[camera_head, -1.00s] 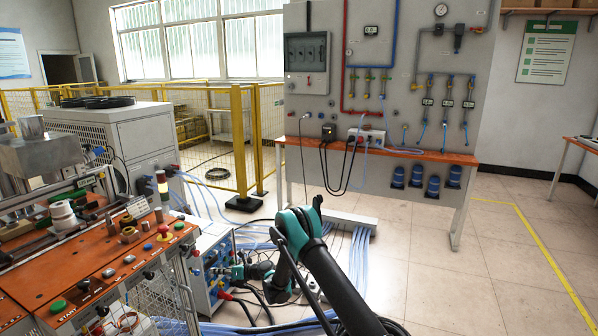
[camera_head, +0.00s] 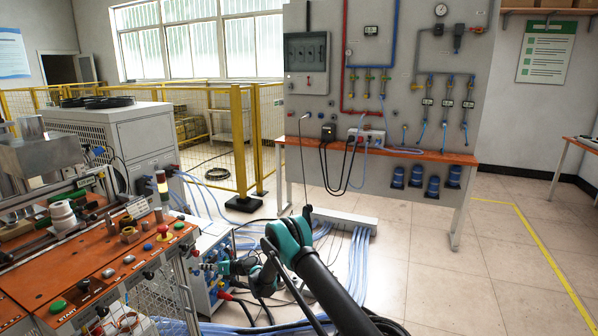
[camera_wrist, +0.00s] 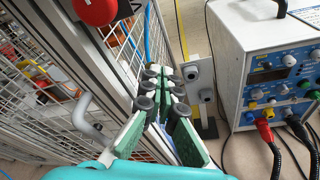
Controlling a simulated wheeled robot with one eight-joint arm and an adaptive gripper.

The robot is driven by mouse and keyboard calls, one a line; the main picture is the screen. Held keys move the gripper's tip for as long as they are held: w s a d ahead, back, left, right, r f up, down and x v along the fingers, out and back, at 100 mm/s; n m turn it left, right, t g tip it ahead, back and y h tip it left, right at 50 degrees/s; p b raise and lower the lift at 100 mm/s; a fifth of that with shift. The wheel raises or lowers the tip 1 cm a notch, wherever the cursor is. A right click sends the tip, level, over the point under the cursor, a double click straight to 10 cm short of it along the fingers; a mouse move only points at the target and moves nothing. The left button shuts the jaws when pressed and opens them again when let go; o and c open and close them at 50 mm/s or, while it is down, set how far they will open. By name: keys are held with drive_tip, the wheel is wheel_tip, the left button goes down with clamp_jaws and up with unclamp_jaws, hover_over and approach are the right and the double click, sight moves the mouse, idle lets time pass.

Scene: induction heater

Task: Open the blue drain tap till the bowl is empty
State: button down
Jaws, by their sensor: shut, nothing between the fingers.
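My gripper (camera_wrist: 168,105) shows from above in the wrist view, with green fingers and dark round pads drawn together and nothing between them. It is in the gap between a metal mesh frame on the left and a power unit on the right. In the head view my gripper (camera_head: 210,267) is low, at the right end of the orange workbench, beside a blue-fronted unit. I cannot make out the blue drain tap or the bowl for certain in either view.
The power unit (camera_wrist: 270,75) has red and black leads. A grey handle (camera_wrist: 85,115) juts from the mesh frame, under a red button (camera_wrist: 96,10). The orange workbench (camera_head: 95,285) stands at left. Blue hoses (camera_head: 358,265) cover the floor; clear tiles lie right.

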drive_tip(key=shift+s+f, duration=0.2)
idle(0.6)
drive_tip(key=shift+s+a+r, duration=0.3)
drive_tip(key=shift+s, duration=0.25)
idle(0.6)
drive_tip(key=shift+r, duration=0.15)
drive_tip(key=f+v, duration=0.1)
drive_tip(key=v, duration=0.5)
drive_tip(key=shift+s, duration=0.2)
drive_tip(key=shift+r, duration=0.1)
